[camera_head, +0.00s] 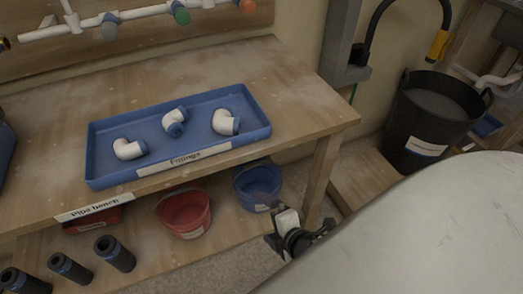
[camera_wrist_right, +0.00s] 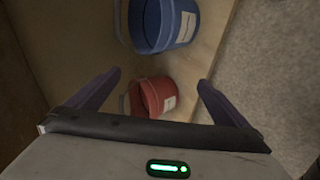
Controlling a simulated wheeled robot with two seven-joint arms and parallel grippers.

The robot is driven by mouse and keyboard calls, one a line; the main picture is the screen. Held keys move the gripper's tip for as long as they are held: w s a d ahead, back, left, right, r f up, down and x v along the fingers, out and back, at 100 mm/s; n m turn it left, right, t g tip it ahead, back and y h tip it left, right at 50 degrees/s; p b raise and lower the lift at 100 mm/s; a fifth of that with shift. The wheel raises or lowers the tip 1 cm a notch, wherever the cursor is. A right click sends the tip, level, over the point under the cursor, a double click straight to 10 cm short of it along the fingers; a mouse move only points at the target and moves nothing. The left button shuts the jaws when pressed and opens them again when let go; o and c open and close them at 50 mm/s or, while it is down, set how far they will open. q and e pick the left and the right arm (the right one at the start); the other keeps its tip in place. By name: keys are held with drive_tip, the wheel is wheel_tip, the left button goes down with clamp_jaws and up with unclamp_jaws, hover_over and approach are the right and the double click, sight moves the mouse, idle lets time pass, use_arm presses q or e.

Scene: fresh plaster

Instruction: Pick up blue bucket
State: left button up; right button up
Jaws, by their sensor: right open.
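The blue bucket (camera_head: 257,184) stands on the lower shelf of the pipe bench, near its right end, under the tabletop edge. It also shows in the right wrist view (camera_wrist_right: 174,27), cut off at the top, with a white label on its side. My right gripper (camera_head: 300,236) is at the right front of the bucket in the head view, apart from it. In the right wrist view its two fingers (camera_wrist_right: 159,78) are spread with nothing between them; the blue bucket lies beyond the fingertips. My left gripper is not in view.
A red bucket (camera_head: 184,212) stands left of the blue one. The bench leg (camera_head: 321,172) rises right of the blue bucket. A blue tray (camera_head: 98,171) with white fittings lies on the bench top. A black bucket (camera_head: 411,147) stands at the right.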

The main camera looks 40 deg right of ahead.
sight(259, 163)
drive_tip(key=w+d+n+t+h+b, duration=0.1)
drive_tip(key=w+d+n+b, duration=0.2)
drive_tip(key=w+n, duration=0.2)
drive_tip(key=w+d+n+t+h+b, duration=0.1)
drive_tip(key=w+d+n+t+b, duration=0.1)
drive_tip(key=w+d+n+b, duration=0.2)
drive_tip(key=w+d+f+n+t+h+b, duration=0.1)
drive_tip(key=w+d+n+t+b, duration=0.1)
drive_tip(key=w+n, duration=0.5)
drive_tip(key=shift+d+n+b, duration=0.7)
drive_tip(key=shift+d+b, duration=0.05)
drive_tip(key=shift+b, duration=0.35)
drive_tip(key=shift+w+f, duration=0.1)
drive_tip(key=shift+w, duration=0.5)
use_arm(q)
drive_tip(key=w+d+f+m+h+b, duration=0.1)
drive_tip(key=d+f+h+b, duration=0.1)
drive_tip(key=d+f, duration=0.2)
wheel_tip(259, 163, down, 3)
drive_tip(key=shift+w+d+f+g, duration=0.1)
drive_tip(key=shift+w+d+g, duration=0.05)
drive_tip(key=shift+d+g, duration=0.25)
use_arm(e)
drive_tip(key=x, duration=0.4)
drive_tip(key=shift+w+a, duration=0.2)
drive_tip(key=shift+w, duration=0.05)
drive_tip(key=c, duration=1.6)
